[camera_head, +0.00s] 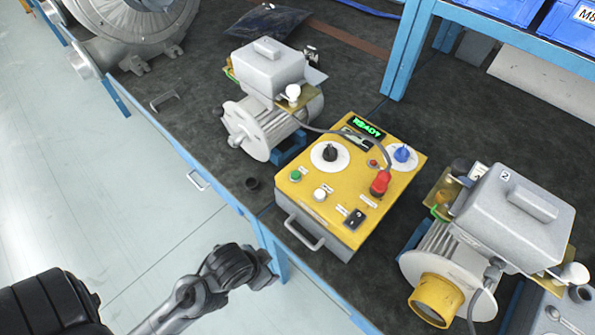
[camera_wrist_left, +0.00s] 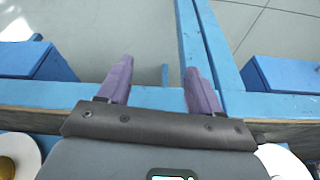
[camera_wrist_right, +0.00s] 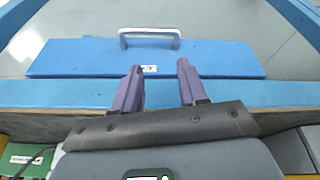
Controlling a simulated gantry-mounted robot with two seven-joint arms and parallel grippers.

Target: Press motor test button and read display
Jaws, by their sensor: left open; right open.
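A yellow test box (camera_head: 350,190) sits on the bench near the middle of the head view. Its display (camera_head: 366,127) shows green text that looks like READY. The box carries a green button (camera_head: 296,174), a white button (camera_head: 320,193), a black switch (camera_head: 354,217), a black knob (camera_head: 330,153) and a blue knob (camera_head: 402,154). Their labels are too small to read. A red plug (camera_head: 380,183) with a grey cable is on the panel. My left gripper (camera_wrist_left: 157,66) and right gripper (camera_wrist_right: 160,65) are open and empty, pointing at the bench edge and floor.
A grey motor (camera_head: 265,120) stands left of the box. Another motor (camera_head: 510,220), marked 2, stands to its right. A blue shelf post (camera_head: 407,50) rises behind. A drawer with a white handle (camera_wrist_right: 149,38) is below the right gripper. The bench between box and left motor is narrow.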

